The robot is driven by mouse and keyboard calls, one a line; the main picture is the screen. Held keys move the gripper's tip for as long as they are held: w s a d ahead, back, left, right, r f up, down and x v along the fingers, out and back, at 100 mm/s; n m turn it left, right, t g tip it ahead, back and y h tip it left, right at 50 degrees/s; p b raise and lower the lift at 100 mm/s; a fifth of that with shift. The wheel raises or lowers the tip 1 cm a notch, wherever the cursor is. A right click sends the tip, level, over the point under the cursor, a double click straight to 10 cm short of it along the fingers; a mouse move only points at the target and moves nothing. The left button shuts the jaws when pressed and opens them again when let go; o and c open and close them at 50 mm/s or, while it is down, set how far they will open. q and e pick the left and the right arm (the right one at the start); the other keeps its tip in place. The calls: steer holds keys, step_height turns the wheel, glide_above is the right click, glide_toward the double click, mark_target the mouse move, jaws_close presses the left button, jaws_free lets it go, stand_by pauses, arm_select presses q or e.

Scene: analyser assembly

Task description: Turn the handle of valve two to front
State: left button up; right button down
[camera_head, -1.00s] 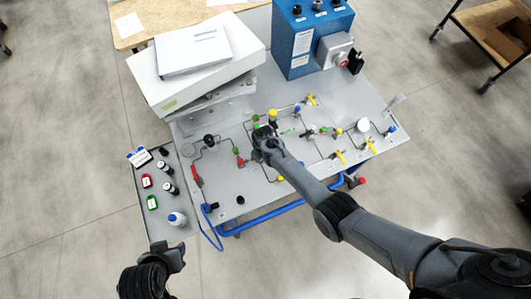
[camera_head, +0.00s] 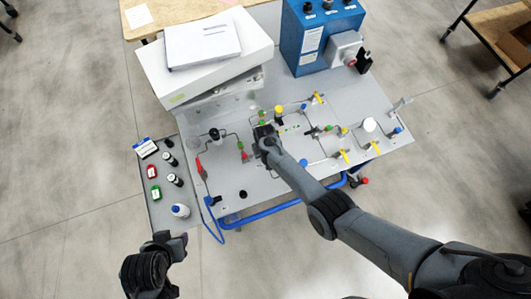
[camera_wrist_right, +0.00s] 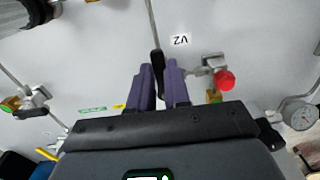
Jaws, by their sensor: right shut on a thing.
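The V2 label (camera_wrist_right: 181,40) shows upside down on the grey panel in the right wrist view. Next to it a slim black valve handle (camera_wrist_right: 158,60) stands between my right gripper's purple fingers (camera_wrist_right: 160,78). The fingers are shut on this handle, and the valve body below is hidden. In the head view my right gripper (camera_head: 262,133) is over the middle of the panel (camera_head: 262,185) and covers the valve. My left gripper (camera_head: 168,243) is at the lower left, away from the panel, and its finger opening is unclear.
A red knob (camera_wrist_right: 224,80) and a gauge (camera_wrist_right: 300,114) are near the right fingers in the wrist view. Yellow-handled valves (camera_head: 346,156) and thin pipes lie right of the gripper. A white box (camera_head: 200,65) and a blue cabinet (camera_head: 315,38) stand behind. A side tray (camera_head: 160,222) holds bottles.

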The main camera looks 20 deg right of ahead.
steer(key=c, duration=1.1)
jaws_free()
steer(key=shift+r+p, duration=0.3)
steer(key=shift+r, duration=0.3)
steer(key=shift+r+p, duration=0.95)
steer(key=shift+r, duration=3.85)
